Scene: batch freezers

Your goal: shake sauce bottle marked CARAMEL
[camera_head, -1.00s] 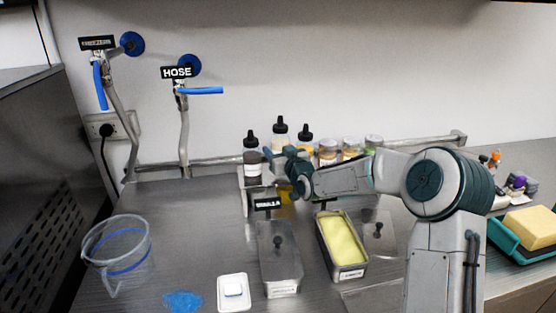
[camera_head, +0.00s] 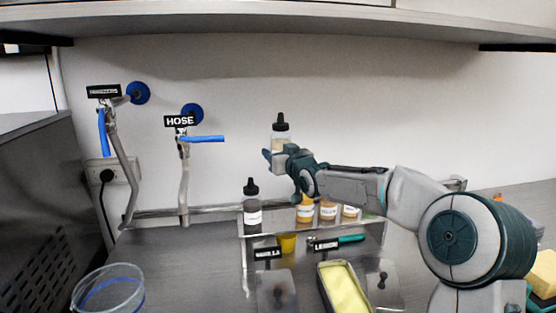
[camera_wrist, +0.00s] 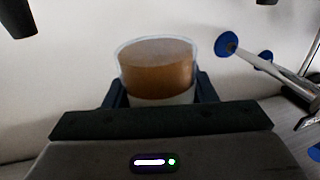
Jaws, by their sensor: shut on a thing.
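A sauce bottle (camera_head: 280,133) with a black nozzle cap is held upright in my gripper (camera_head: 274,158), high above the shelf rack. My gripper is shut on its lower part. In the wrist view the bottle (camera_wrist: 157,65) shows brown sauce inside clear walls, between the two dark fingers. Its label is hidden, so I cannot read the name. Another black-capped bottle (camera_head: 251,207) with dark contents and a white label stands at the left end of the rack.
The metal rack (camera_head: 243,256) also bears several jars (camera_head: 328,210), partly hidden by my arm. Tubs stand below, one with yellow contents (camera_head: 344,288). Hose taps with blue handles (camera_head: 202,139) are at the left. A shelf (camera_head: 280,22) overhangs above; open wall surrounds the bottle.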

